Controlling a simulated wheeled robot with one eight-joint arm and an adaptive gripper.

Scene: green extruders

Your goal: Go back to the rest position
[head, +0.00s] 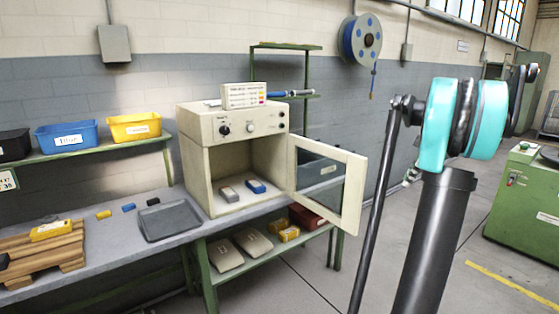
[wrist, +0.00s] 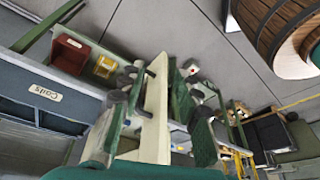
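My gripper (wrist: 165,90) shows in the wrist view as two dark green and grey fingers standing apart, with no held object clear between them. A cream upright strip, seemingly the edge of the oven door, shows between the fingers; its depth is unclear. The head view does not show the gripper. There, my arm with cyan joint bands rises at the right. The cream oven (head: 232,137) stands on the bench with its door (head: 352,190) swung open to the right. A grey block (head: 228,193) and a blue block (head: 256,186) lie inside.
A grey tray (head: 170,222), small blocks and a wooden pallet (head: 40,255) are on the bench. Blue (head: 67,135) and yellow (head: 135,127) bins sit on the left shelf. A green machine (head: 525,205) stands right. A wooden barrel (wrist: 280,30) shows in the wrist view.

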